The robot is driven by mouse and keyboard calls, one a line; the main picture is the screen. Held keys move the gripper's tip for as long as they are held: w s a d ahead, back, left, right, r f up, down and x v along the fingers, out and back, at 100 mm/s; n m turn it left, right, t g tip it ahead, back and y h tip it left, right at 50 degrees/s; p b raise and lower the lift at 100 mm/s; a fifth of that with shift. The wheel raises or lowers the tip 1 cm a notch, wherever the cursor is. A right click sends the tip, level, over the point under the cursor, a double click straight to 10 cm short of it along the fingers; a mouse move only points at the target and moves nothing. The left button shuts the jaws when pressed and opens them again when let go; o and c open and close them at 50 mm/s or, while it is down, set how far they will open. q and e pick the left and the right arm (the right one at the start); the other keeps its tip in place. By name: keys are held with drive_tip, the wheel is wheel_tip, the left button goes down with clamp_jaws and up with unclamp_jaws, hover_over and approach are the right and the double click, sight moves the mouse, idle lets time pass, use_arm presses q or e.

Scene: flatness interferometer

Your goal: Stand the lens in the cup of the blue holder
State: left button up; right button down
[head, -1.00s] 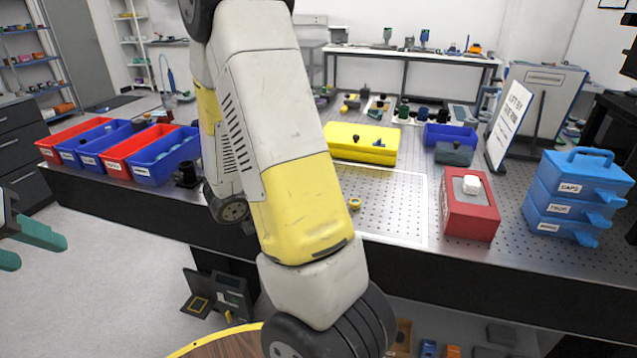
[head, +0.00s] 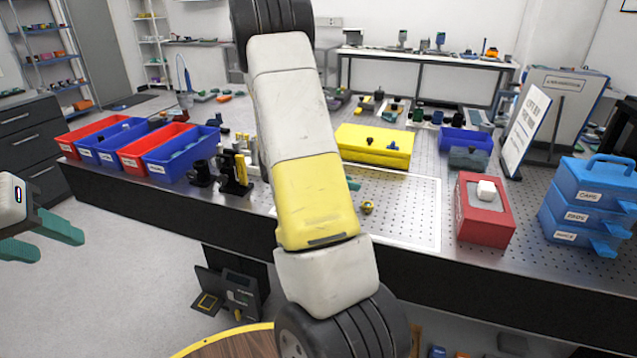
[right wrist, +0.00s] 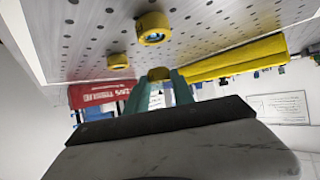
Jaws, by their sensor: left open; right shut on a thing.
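My right gripper (right wrist: 158,77) is shut on a small yellow piece (right wrist: 158,73) in the right wrist view, perhaps the lens; its shape is mostly hidden by the fingers. In the head view my right arm covers this grip, and only a teal fingertip (head: 353,185) shows beside it. A yellow ring-like piece (head: 367,208) lies on the perforated plate. The right wrist view shows two yellow pieces there, one nearer (right wrist: 152,28) and one farther (right wrist: 117,61). My left gripper (head: 58,243) is open and empty at the left edge. I cannot make out the blue holder for certain.
A red box (head: 468,225) with a white block stands right of the plate (head: 410,225). Blue stacked cases (head: 590,205) are farther right. A yellow case (head: 365,145) lies behind the plate. Red and blue bins (head: 180,155) and a black-and-yellow device (head: 236,172) stand left.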

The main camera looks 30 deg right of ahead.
drive_tip(key=shift+w+d, duration=0.3)
drive_tip(key=shift+d, duration=0.05)
drive_tip(key=shift+a+f, duration=0.1)
drive_tip(key=shift+f, duration=1.7)
drive_tip(key=shift+f, duration=0.15)
drive_tip(key=c, duration=1.1)
unclamp_jaws()
